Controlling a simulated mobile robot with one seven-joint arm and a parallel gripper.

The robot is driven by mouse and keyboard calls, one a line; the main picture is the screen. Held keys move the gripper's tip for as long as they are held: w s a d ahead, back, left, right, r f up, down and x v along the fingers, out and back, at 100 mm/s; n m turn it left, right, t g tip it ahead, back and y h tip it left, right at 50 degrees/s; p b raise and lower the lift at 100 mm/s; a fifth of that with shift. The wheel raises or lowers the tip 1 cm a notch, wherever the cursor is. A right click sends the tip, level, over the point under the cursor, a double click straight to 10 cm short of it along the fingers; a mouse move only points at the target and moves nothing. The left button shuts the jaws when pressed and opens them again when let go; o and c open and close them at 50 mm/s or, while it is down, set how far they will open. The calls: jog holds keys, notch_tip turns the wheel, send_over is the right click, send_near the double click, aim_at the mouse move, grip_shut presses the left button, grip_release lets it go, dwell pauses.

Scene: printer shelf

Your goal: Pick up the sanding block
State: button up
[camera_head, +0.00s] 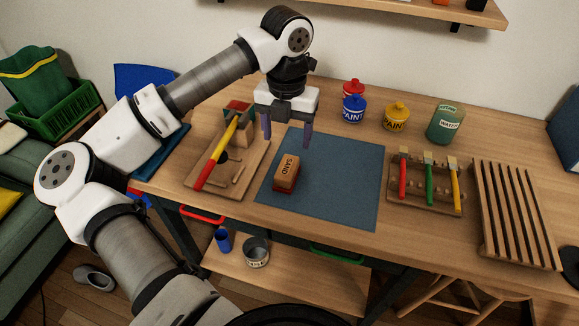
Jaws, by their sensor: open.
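The sanding block (287,172) is a small brown block with a dark red base and the word "SAND" on its top. It lies on the left part of the blue mat (345,180) on the wooden table. My gripper (287,134) points down above the table, just behind the block in the picture. Its two purple fingers are spread wide with nothing between them. The block is in full view and the gripper does not appear to touch it.
A wooden tool board (252,179) with a red-yellow handled tool stands left of the mat. Red, blue (354,109) and yellow (396,117) paint pots and a green jar (445,124) stand behind. A brush rack (427,199) and slatted rack (515,215) are right. The mat's right side is clear.

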aim_at(287, 166)
notch_tip(287, 166, down, 5)
jog(key=shift+r+p, duration=0.1)
jog(key=shift+p, duration=0.25)
jog(key=f, duration=0.1)
jog(key=f+p, duration=0.1)
jog(key=f, duration=0.1)
jog(key=f+p, duration=0.1)
jog(key=shift+s+f, duration=0.3)
jog(key=shift+s, duration=0.1)
jog(key=shift+f, duration=0.45)
jog(key=c, duration=1.1)
jog(key=shift+r, duration=0.1)
notch_tip(287, 166, up, 20)
jog(key=b, duration=0.3)
jog(key=shift+b, duration=0.35)
